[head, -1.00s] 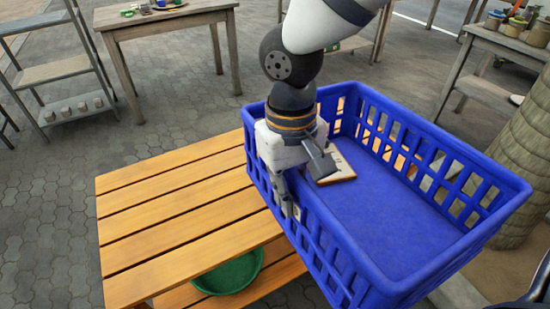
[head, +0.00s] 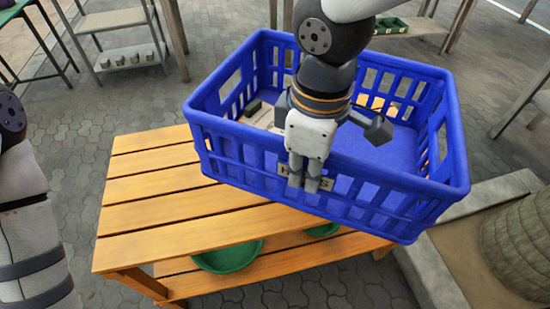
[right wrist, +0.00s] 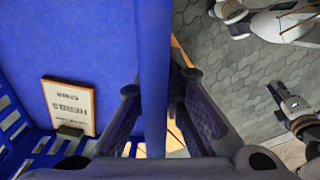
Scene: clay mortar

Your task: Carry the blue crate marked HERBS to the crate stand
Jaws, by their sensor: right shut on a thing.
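The blue crate (head: 390,184) is an open box with slotted walls. Inside it lies a pale card reading HERBS (right wrist: 69,105), seen in the right wrist view. My right gripper (head: 304,182) is shut on the crate's near long wall, one finger on each side of it. The crate is over the back and right part of a slatted orange wooden stand (head: 150,215). I cannot tell whether its base touches the slats. My left arm shows at the left edge of the head view; in the right wrist view what seems my left gripper (right wrist: 284,97) is small and unclear.
Green basins (head: 228,257) sit on the stand's lower shelf. A grey shelf rack (head: 125,60) stands at the back left. A stone kerb (head: 440,265) and a ribbed round trunk (head: 520,235) are at the right. The stand's front left slats are bare.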

